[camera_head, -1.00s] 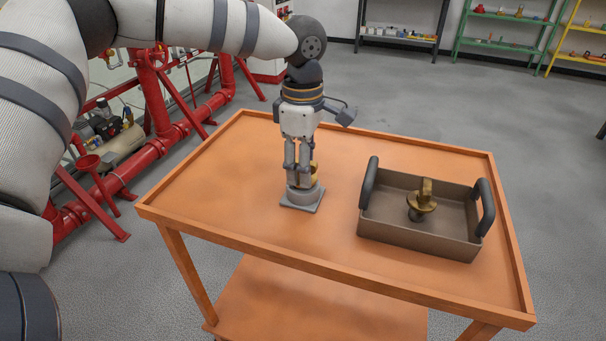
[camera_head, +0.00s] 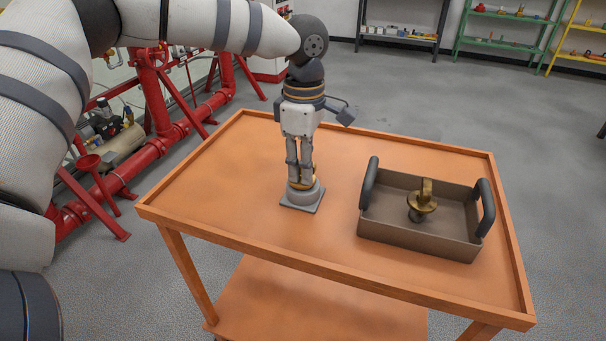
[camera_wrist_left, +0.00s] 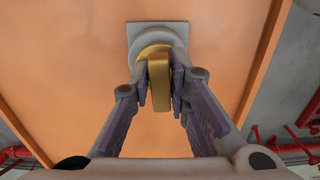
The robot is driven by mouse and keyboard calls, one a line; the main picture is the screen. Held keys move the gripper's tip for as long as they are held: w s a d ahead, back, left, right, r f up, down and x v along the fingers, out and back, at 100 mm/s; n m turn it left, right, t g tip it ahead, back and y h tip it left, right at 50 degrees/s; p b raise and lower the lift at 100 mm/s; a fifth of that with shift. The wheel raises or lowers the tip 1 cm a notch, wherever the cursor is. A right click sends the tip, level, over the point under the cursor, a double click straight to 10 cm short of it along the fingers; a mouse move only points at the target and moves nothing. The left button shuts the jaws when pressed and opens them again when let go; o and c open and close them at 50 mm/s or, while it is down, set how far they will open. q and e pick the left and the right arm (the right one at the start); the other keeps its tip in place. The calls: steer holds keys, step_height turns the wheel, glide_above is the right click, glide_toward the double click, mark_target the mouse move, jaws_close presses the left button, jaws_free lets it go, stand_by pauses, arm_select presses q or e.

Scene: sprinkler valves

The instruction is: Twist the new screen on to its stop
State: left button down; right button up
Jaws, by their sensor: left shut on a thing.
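My left gripper (camera_head: 300,181) points straight down over the cart and is shut on the new screen, a brass-coloured piece. In the left wrist view the screen (camera_wrist_left: 159,82) shows as an upright golden tab between the two fingers, with a round golden rim below it. The screen sits at the mouth of a grey round holder (camera_head: 302,197) on a square base plate, which also shows in the left wrist view (camera_wrist_left: 143,32). The fingers hide most of the screen in the head view. How deep it is seated cannot be told. My right gripper is not in view.
A brown tray (camera_head: 405,239) with two dark handles stands on the orange cart (camera_head: 215,190), right of the holder. A similar brass piece (camera_head: 423,203) lies in it. The cart's left side is clear. Red pipes (camera_head: 180,130) stand behind at left.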

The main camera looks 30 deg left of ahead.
arm_select(q)
steer(key=shift+w+a+r+p, duration=0.1)
steer(key=shift+r+p, duration=0.4)
steer(key=shift+r, duration=3.15)
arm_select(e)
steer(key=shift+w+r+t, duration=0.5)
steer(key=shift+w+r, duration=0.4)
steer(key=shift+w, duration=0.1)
